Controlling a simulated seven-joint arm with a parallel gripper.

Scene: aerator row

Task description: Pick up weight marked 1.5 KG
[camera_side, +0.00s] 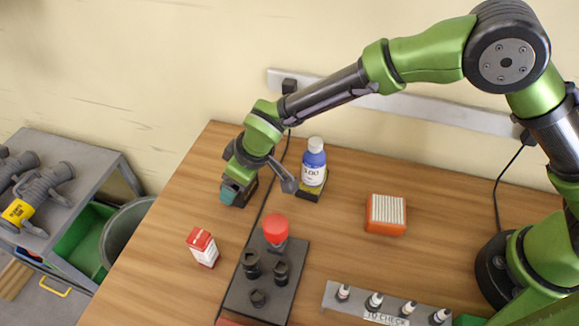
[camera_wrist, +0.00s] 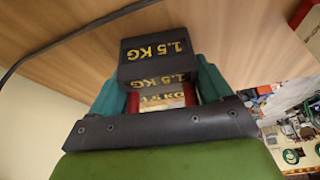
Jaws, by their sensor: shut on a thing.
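The weight (camera_wrist: 150,68) is a dark block with yellow "1.5 KG" lettering on several faces, upside down in the wrist view. My gripper (camera_wrist: 160,92) is shut on it, with one teal finger on each side. In the side view my gripper (camera_side: 234,192) points down at the back left of the wooden table. The weight is mostly hidden there behind the fingers, and I cannot tell whether it touches the table.
A blue-labelled bottle (camera_side: 313,163) stands just right of my gripper. A red-and-white box (camera_side: 202,247), a dark tray (camera_side: 272,304) with black fittings and a red-topped piece (camera_side: 276,228), and an orange filter block (camera_side: 385,215) stand nearby. The table's left edge is close.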

